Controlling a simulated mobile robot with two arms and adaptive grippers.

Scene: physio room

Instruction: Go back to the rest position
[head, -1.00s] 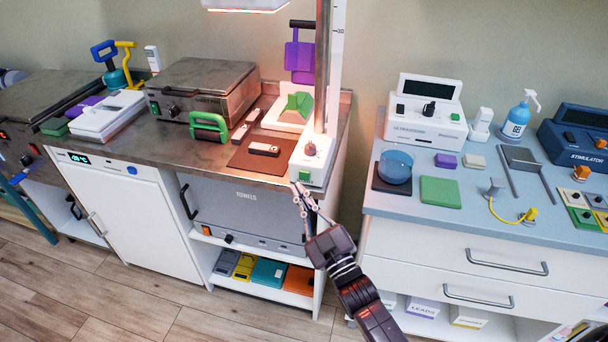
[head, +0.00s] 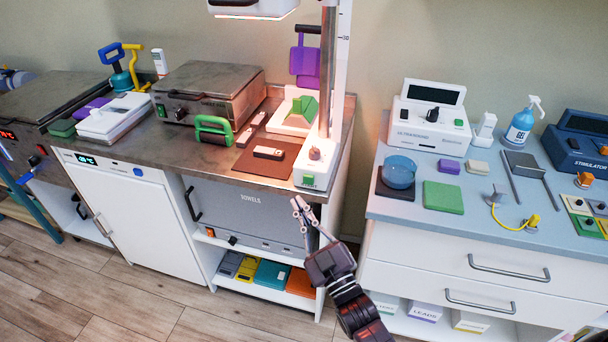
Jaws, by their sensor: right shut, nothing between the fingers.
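My right gripper (head: 301,208) reaches up from the lower middle of the head view. Its fingers are together and hold nothing. They appear in front of the front edge of the brown counter (head: 220,168), below the white post base with a green button (head: 311,170). They look apart from the base and its button. My left gripper is out of the picture.
A towels drawer (head: 250,215) and a shelf with several coloured boxes (head: 271,273) are behind the gripper. A blue-topped cabinet (head: 400,212) with an ultrasound unit (head: 429,115) stands to the right. Wooden floor (head: 110,300) is clear at the lower left.

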